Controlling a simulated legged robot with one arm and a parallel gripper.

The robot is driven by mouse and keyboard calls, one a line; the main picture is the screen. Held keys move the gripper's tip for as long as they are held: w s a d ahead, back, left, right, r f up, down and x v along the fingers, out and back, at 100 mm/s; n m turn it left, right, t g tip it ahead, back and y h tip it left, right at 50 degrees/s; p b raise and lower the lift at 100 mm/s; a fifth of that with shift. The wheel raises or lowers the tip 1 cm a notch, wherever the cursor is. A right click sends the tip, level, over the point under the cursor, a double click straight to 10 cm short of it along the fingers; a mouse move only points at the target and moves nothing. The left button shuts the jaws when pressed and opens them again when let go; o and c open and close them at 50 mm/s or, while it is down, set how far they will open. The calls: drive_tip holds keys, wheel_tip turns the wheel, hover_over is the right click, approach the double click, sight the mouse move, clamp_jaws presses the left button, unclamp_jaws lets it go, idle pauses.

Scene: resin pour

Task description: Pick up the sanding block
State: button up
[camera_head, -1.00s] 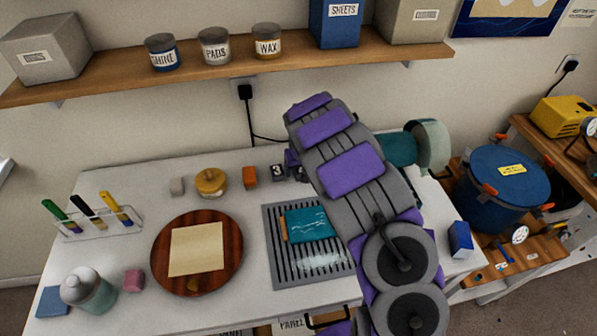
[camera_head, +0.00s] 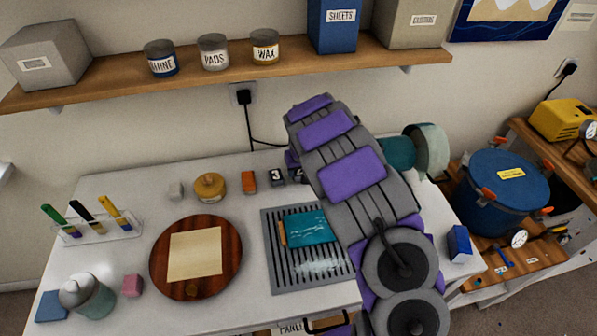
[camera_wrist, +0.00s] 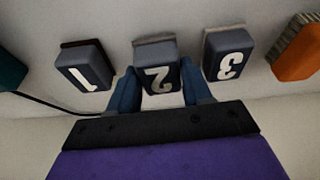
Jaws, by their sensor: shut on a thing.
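In the wrist view three dark blue-grey sanding blocks with white numbers stand in a row. The block marked 2 (camera_wrist: 157,78) is in the middle, between the two blue fingers of my gripper (camera_wrist: 158,84), which is shut on it. The block marked 1 (camera_wrist: 84,66) is to its left and the block marked 3 (camera_wrist: 229,54) to its right, both outside the fingers. In the head view the block marked 3 (camera_head: 277,176) shows left of my arm, which hides my fingertips and most of the row. I cannot tell whether the held block touches the table.
An orange block (camera_wrist: 298,52) stands right of the row in the wrist view. A black cable (camera_wrist: 45,101) runs at left. In the head view a grey slotted grate (camera_head: 270,255) with a teal piece (camera_head: 311,227) lies in front of the row. A shelf (camera_head: 225,72) hangs above.

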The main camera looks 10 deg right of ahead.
wheel_tip(320, 180, up, 3)
drive_tip(key=shift+f+p, duration=0.15)
drive_tip(key=shift+p, duration=0.2)
drive_tip(key=s, duration=0.5)
drive_tip(key=s+d+p, duration=0.1)
drive_tip(key=s, duration=0.4)
drive_tip(key=s+r, duration=0.1)
drive_tip(key=s, duration=0.5)
drive_tip(key=shift+d, duration=0.35)
